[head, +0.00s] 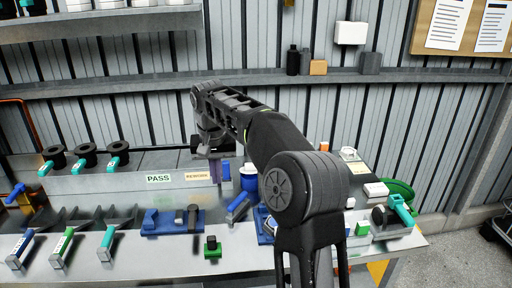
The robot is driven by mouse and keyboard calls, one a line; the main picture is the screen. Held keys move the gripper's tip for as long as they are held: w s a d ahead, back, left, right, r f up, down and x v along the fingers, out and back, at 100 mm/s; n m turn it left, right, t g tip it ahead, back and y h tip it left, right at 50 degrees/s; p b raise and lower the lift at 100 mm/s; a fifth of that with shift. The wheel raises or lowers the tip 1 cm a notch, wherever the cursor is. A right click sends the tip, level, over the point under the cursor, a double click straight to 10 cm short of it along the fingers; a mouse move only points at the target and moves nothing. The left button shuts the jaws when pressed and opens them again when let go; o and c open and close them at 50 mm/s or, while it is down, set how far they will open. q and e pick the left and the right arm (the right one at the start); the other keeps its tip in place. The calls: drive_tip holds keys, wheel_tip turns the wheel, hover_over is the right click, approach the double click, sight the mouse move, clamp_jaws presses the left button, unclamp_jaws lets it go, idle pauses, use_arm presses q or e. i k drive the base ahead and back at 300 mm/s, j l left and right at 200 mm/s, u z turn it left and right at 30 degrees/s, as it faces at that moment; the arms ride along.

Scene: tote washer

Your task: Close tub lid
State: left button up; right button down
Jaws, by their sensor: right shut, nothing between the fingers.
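The gripper is shut and empty, beside the REWORK label. Just right of it stands a small round blue and white container (248,180), partly hidden by my arm. It may be the tub; I cannot tell whether its lid is open or shut. My left gripper is out of view.
The metal bench (150,264) holds blue fixtures (172,221), a small green block (212,247) and several teal- and blue-handled parts at the left. A PASS label (158,179) marks the raised ledge. A green round item (400,190) lies at the right. A shelf (150,88) runs behind.

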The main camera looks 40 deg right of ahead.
sight(249, 169)
drive_tip(key=i+l, duration=0.15)
drive_tip(key=l, duration=0.2)
drive_tip(key=i+l, duration=0.1)
drive_tip(key=l, duration=0.25)
drive_tip(key=i+l, duration=0.15)
drive_tip(key=l, duration=0.2)
drive_tip(key=i+l, duration=0.15)
drive_tip(key=l, duration=0.2)
